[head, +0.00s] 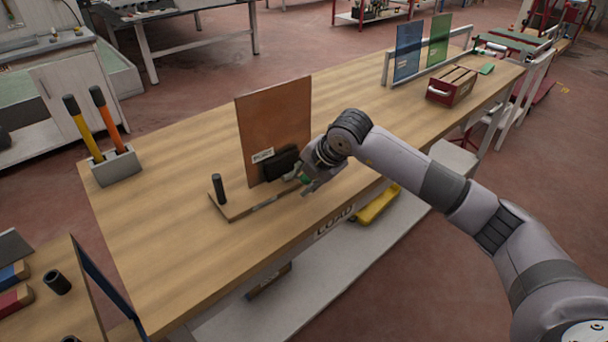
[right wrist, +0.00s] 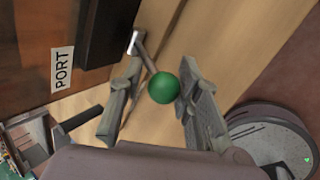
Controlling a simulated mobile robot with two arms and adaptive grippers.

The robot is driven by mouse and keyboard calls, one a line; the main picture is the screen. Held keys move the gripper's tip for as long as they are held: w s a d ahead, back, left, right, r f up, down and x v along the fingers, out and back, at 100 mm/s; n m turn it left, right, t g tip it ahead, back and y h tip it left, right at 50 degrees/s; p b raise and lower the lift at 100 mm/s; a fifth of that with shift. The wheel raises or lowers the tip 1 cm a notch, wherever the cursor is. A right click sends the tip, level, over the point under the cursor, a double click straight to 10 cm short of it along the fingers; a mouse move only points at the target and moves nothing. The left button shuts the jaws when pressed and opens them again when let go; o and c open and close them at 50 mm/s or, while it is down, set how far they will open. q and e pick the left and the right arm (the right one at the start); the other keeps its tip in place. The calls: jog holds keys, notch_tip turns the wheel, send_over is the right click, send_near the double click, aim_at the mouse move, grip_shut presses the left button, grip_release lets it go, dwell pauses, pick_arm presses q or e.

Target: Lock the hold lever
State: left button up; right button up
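The hold lever is a thin metal rod ending in a green ball knob (right wrist: 164,87), beside a black block (right wrist: 105,30) on the fixture. In the head view the knob (head: 303,178) shows small and partly covered by my right gripper (head: 310,184). In the right wrist view the two fingers are spread, one on each side of the knob, with a gap visible on the left; I cannot tell if the right finger touches it. A brown panel (head: 272,125) labelled PORT stands upright behind the block. My left gripper is out of view.
The fixture's wooden base (head: 238,208) carries an upright black post (head: 219,189) at its left end. A holder (head: 118,167) with yellow and orange-handled tools stands on the bench at left. A red crate (head: 451,88) and blue and green panels stand farther right. The bench's left middle is clear.

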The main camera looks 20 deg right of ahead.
jog(key=shift+o, duration=1.4)
jog(key=shift+w, duration=0.15)
jog(key=shift+r, duration=0.2)
jog(key=shift+r, duration=0.1)
jog(key=shift+d+r, duration=0.15)
jog(key=shift+r, duration=0.15)
jog(key=v, duration=1.1)
jog(key=shift+s, duration=0.4)
jog(key=shift+c, duration=0.2)
